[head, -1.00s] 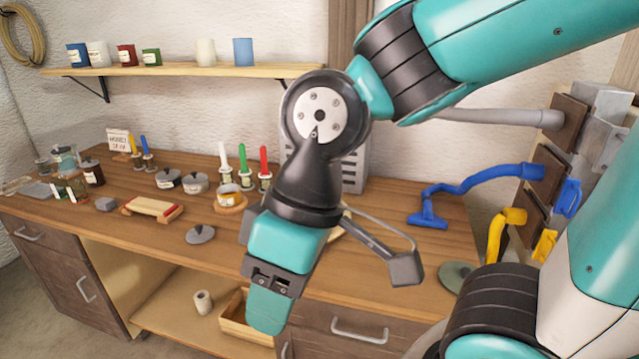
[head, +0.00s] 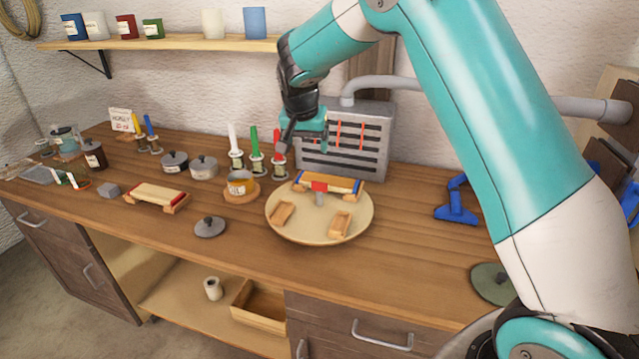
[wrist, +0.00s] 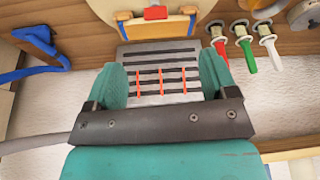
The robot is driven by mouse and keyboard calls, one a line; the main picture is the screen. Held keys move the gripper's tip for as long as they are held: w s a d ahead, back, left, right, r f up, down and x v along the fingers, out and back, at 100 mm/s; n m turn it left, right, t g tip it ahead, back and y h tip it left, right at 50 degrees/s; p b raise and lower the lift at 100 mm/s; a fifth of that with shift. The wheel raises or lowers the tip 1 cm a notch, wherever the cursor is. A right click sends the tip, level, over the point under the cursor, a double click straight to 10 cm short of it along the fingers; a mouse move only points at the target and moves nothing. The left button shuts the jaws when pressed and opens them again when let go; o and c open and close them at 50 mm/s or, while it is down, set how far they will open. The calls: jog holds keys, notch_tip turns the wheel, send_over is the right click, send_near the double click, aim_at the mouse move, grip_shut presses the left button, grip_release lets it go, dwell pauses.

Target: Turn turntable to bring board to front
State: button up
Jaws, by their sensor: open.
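The round beige turntable (head: 308,230) is on the bench in the head view. A board (head: 345,184) with blue edging lies at its back, with a red piece at its middle. Two small wooden blocks (head: 340,224) are on the turntable's front half. My gripper (head: 303,142) is open and empty, up behind the turntable in front of the slotted grey box. In the wrist view its teal fingers (wrist: 162,72) stand apart, with the box between them in the picture. Part of the turntable (wrist: 100,8) shows at that view's top edge.
The slotted grey box (head: 345,150) with orange strips stands behind the turntable. White, green and red candles (head: 256,158) stand to its left. A grey lid (head: 210,227) lies nearby.

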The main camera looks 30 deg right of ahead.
aim_at(320, 183)
jog(key=shift+m+h, duration=0.4)
jog(key=shift+m, duration=0.4)
jog(key=p+x, duration=0.1)
jog(key=x, duration=0.5)
jog(key=w+d+p+x, duration=0.1)
jog(key=p+x, duration=0.1)
jog(key=x, duration=0.5)
jog(key=r+p+x, duration=0.1)
jog(key=p+x, duration=0.1)
jog(key=x, duration=0.5)
jog(key=shift+w+d+f, duration=0.2)
jog(key=shift+w+d, duration=0.15)
jog(key=shift+d, duration=0.05)
jog(key=c, duration=1.3)
